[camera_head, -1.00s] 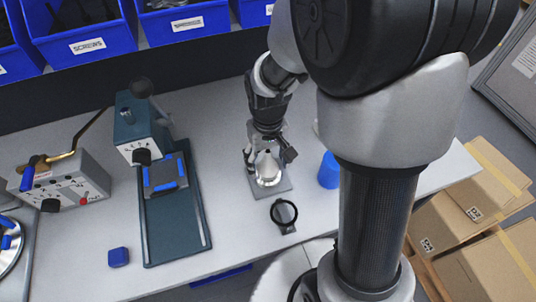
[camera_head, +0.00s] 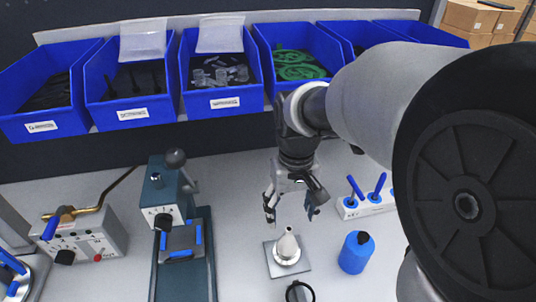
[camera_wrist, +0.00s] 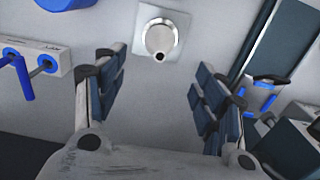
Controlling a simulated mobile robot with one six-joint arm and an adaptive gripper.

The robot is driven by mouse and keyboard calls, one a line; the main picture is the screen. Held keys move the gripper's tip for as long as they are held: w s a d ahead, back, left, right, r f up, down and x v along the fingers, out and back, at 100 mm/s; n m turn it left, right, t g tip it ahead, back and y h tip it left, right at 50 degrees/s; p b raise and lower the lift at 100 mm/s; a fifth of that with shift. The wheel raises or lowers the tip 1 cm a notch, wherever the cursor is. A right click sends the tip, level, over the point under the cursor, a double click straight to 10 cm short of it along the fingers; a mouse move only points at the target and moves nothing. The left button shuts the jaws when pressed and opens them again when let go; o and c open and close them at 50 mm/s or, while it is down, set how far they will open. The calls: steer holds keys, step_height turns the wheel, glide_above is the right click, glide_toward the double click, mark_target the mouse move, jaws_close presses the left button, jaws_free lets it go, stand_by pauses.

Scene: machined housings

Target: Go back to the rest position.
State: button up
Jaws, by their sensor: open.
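My gripper (camera_head: 291,207) is open and empty in the head view, above and a little behind a pale metal cone-shaped housing (camera_head: 287,248). The housing stands upright on a square grey plate (camera_head: 274,268) on the bench. In the wrist view my gripper (camera_wrist: 160,92) shows its two padded fingers wide apart. The housing also shows there (camera_wrist: 160,38), beyond the fingertips and not between them, with clear bench around it.
A blue bottle (camera_head: 355,252) stands right of the housing. A white rack with blue-handled tools (camera_head: 366,205) is behind it. A green press (camera_head: 167,195) and a control box (camera_head: 84,238) stand left. Blue bins (camera_head: 222,75) line the back.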

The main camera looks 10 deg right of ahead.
steer(key=s+r+t, duration=0.2)
steer(key=s+r, duration=0.1)
steer(key=s, duration=0.4)
steer(key=s+r+t, duration=0.2)
steer(key=s+r, duration=0.1)
steer(key=s, duration=0.5)
steer(key=shift+r+t, duration=0.2)
steer(key=shift+t, duration=0.1)
